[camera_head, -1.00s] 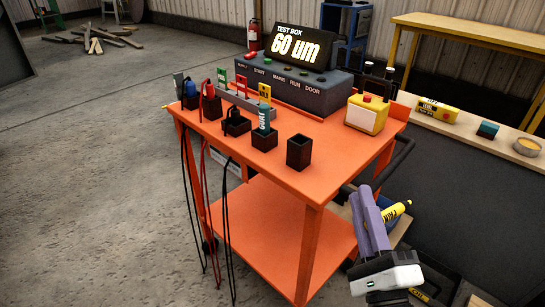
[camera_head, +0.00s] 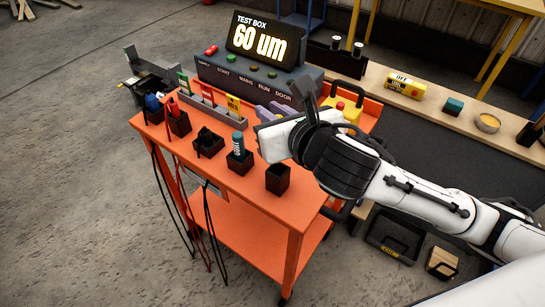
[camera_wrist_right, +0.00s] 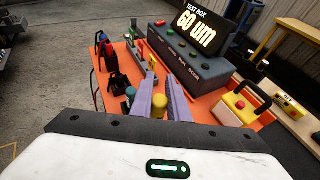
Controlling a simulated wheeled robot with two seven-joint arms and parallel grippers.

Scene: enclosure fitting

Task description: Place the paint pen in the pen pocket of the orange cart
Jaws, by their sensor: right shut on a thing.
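The orange cart (camera_head: 245,195) stands in the middle of the head view. An empty black square pocket (camera_head: 278,179) is at its front right corner, beside a black pocket (camera_head: 240,163) with a teal tube (camera_head: 238,145) upright in it. My right gripper (camera_head: 267,112) is over the cart top, behind these pockets and in front of the test box. Its purple fingers (camera_wrist_right: 168,88) point away in the right wrist view. My left gripper is out of view.
The test box (camera_head: 250,75) and a yellow box with a red button (camera_head: 345,105) stand at the cart's back. Black pockets with leads (camera_head: 178,124) and a grey rack with coloured tags (camera_head: 212,112) line the left. A dark machine (camera_head: 145,80) is behind the cart's left edge.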

